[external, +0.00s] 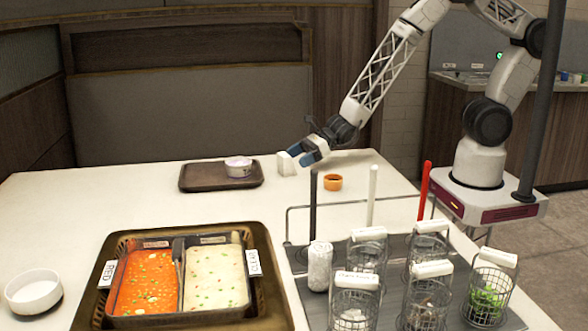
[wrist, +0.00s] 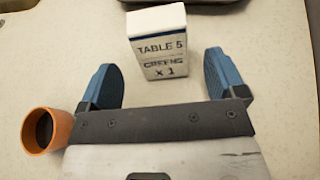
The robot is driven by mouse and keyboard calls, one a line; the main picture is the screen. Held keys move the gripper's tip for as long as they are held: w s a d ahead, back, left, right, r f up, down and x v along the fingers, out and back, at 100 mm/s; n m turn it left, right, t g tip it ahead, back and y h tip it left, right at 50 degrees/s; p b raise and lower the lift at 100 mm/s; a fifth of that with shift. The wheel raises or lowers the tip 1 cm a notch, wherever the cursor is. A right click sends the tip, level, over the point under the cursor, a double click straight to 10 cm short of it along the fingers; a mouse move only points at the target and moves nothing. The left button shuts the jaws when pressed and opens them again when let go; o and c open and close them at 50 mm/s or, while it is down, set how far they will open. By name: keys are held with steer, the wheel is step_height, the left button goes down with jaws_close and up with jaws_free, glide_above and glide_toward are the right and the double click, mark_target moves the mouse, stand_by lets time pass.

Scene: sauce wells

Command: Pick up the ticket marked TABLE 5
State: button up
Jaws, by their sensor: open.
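The ticket (wrist: 159,45) is a small white upright block with dark lettering, "TABLE 5", "GREENS x 1", in the wrist view. It stands on the table, and in the external view it is the white block (external: 286,163) beside my fingers. My gripper (wrist: 164,75) is open, its two blue fingers apart. The ticket is ahead of and between the fingers' lines, with visible gaps to both sides. In the external view my gripper (external: 304,157) is low over the table, close to the ticket's right side. I cannot tell whether they touch.
An orange cup (wrist: 46,130) is close to my left finger; it also shows in the external view (external: 333,183). A brown tray (external: 196,184) with a white bowl (external: 238,166) lies left of the ticket. Wire baskets (external: 356,308) and a two-well sauce tray (external: 272,313) fill the front.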

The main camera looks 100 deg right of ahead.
mark_target(286, 164)
steer(key=shift+x, duration=2.6)
steer(key=shift+c, duration=0.3)
steer(key=c, duration=1)
